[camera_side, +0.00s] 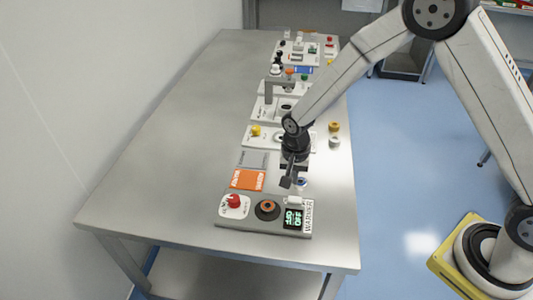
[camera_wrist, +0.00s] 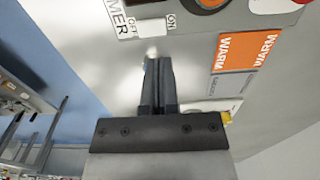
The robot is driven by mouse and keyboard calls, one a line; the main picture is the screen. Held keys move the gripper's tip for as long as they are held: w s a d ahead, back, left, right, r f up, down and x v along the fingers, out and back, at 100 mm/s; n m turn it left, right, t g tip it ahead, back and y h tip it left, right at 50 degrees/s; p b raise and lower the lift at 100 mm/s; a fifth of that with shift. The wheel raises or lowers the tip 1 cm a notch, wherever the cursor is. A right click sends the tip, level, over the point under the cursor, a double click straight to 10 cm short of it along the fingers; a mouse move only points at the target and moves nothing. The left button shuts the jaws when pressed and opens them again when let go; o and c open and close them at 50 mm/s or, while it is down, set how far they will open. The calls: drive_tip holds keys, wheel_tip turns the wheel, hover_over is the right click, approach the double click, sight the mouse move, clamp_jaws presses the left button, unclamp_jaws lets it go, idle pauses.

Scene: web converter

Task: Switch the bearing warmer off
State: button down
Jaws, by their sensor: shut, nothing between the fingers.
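The bearing warmer (camera_side: 250,225) is a grey panel at the near end of the bench. It carries a red knob (camera_side: 235,201) on a white plate, a dark ring with an orange centre (camera_side: 267,209), a display with green characters (camera_side: 294,218) and a WARMER label (camera_side: 308,216). A small white switch (camera_side: 294,201) sits behind the display. In the wrist view the white switch (camera_wrist: 152,26) lies between OFF and ON markings; its setting is unclear. My gripper (camera_side: 287,183) is shut and empty, just behind the panel, apart from the switch. Its fingertips (camera_wrist: 157,62) point towards the switch.
An orange WARM card (camera_side: 247,179) and a grey card lie behind the panel. A small white-and-blue item (camera_side: 301,183) is close beside my gripper. More fixtures (camera_side: 278,108) line the bench's right side. The bench's left side (camera_side: 160,150) is clear.

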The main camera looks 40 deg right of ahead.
sight(296, 199)
drive_tip(key=shift+f, duration=3.15)
drive_tip(key=shift+a+f, duration=0.1)
drive_tip(key=shift+f, duration=0.1)
drive_tip(key=shift+s, duration=0.1)
drive_tip(key=shift+s+d+r, duration=0.3)
drive_tip(key=shift+s+d, duration=0.1)
drive_tip(key=shift+d, duration=0.2)
drive_tip(key=shift+r, duration=0.1)
